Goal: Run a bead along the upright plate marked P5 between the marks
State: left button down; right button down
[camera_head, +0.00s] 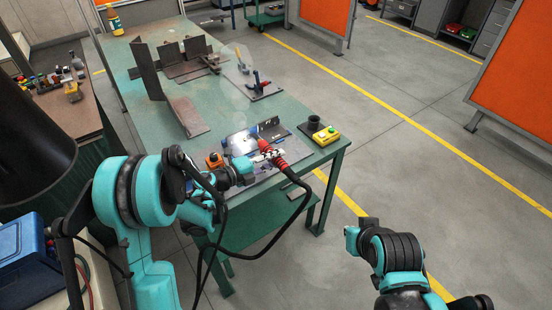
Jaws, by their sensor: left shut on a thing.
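My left gripper (256,164) is over the near end of the green table, shut on a welding torch (276,163) with a red ribbed grip and a black cable hanging down. The torch's front end is at a small workpiece with an upright plate (240,142). A bright bluish glow and thin haze show there. I cannot read P5 or any marks at this size, and the gripper and torch partly hide the workpiece. My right gripper (362,232) is at the lower right, off the table over the floor; its fingers are too unclear to judge.
The green table (228,104) carries angled steel plates (148,70), a fixture with a clamp (258,86), a yellow button box (326,136) and a dark cup (314,123). A blue toolbox (25,255) is at lower left. Orange screens (530,65) stand beyond open floor.

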pick_arm(q)
jog(key=shift+f+v, duration=0.2)
jog(key=shift+v, duration=1.15)
jog(key=shift+f+v, duration=0.2)
jog(key=shift+v, duration=1.1)
dwell(4.3)
jog(key=shift+r, duration=0.1)
notch_tip(320, 180, up, 10)
jog(key=s+d+p, duration=0.1)
jog(key=s+p, duration=0.1)
jog(key=p, duration=0.4)
jog(key=shift+s+d, duration=0.35)
jog(key=shift+d, duration=0.05)
